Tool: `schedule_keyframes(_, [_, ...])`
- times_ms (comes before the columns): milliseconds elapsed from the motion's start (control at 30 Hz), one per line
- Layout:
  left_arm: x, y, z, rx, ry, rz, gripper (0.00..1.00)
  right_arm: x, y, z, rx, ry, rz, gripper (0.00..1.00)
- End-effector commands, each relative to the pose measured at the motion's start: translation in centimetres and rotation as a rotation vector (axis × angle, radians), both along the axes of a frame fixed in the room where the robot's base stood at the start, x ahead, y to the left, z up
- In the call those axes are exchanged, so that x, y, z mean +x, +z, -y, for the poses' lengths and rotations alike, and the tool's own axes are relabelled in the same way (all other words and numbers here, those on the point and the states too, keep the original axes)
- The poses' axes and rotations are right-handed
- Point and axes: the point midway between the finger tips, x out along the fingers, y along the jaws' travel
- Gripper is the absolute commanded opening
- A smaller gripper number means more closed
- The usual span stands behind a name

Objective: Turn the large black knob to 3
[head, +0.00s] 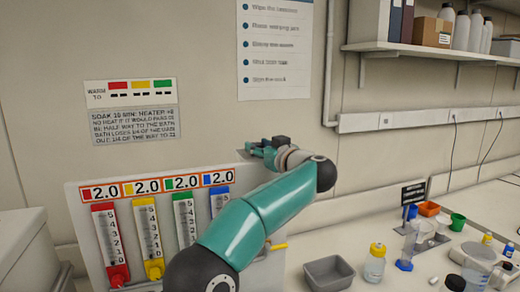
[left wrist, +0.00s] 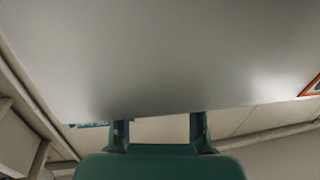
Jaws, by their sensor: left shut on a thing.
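The large black knob cannot be made out in either view; my left arm covers the right part of the light control panel (head: 80,212). My left gripper (head: 250,149) is at the panel's upper right corner. The left wrist view shows its two fingers (left wrist: 159,130) apart, with the panel's plain grey surface (left wrist: 150,55) filling the picture above and cutting off their tips. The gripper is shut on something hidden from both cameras. The panel's four displays, such as the red-framed one (head: 105,190), each read 2.0. My right gripper is not in view.
A red-based scale column (head: 108,240) and a yellow-based one (head: 148,240) stand on the panel. On the bench right of my arm are a grey tray (head: 329,273), a yellow-capped bottle (head: 375,264) and several small lab items. A shelf (head: 430,50) hangs above.

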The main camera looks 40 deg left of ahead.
Motion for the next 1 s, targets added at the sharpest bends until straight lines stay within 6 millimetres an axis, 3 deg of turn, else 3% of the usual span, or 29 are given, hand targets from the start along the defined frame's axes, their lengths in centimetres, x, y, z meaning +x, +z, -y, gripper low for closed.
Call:
schedule_keyframes(233, [-0.46, -0.01, -0.19, 0.0, -0.146, 0.002, 0.05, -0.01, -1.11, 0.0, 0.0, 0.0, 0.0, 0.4])
schedule_keyframes(600, [-0.83, 0.18, -0.47, 0.0, -0.387, 0.0, 0.05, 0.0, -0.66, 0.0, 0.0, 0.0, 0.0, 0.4])
schedule_keyframes(1000, [-0.8, 0.1, -0.46, 0.0, -0.486, 0.003, 0.05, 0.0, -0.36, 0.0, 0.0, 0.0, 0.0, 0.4])
